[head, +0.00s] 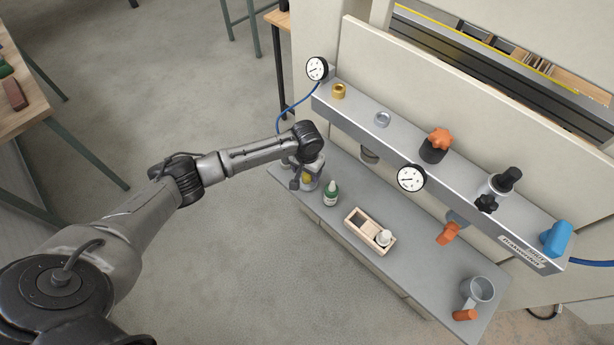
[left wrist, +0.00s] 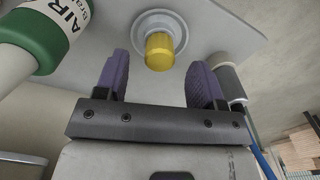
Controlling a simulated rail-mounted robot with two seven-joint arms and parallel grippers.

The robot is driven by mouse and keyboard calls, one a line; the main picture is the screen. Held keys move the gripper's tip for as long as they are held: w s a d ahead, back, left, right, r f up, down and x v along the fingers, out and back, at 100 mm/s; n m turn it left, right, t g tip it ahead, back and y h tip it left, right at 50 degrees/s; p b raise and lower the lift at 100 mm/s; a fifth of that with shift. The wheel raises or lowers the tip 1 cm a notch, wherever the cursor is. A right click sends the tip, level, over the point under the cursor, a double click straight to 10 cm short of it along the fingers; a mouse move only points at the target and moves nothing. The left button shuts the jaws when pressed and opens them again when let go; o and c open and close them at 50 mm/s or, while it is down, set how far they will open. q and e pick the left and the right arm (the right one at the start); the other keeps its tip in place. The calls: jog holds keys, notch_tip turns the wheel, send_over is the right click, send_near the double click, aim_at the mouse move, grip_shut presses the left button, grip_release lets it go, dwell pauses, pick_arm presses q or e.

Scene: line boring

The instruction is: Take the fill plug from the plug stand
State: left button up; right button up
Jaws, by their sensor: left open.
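The fill plug (left wrist: 159,50) is a yellow, brass-looking cap on a pale round plug stand (left wrist: 150,20) in the left wrist view. A bit of yellow also shows beside my gripper in the head view (head: 306,179). My left gripper (left wrist: 159,78) is open, with one purple finger on each side of the plug's line. The plug appears centred in the gap near the fingertips; I cannot tell whether either finger touches it. In the head view my left gripper (head: 308,172) is low at the left end of the grey bench and largely hides the stand.
A green-and-white bottle (head: 331,193) stands close by; it also shows in the left wrist view (left wrist: 38,38). A wooden tray (head: 357,234), a grey mug (head: 479,289) and an orange-handled item lie farther right. A metal manifold (head: 400,144) with gauges and knobs overhangs the bench.

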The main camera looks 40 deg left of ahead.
aim_at(307, 175)
pick_arm(q)
jog(key=shift+f, duration=1.8)
jog(key=c, duration=1)
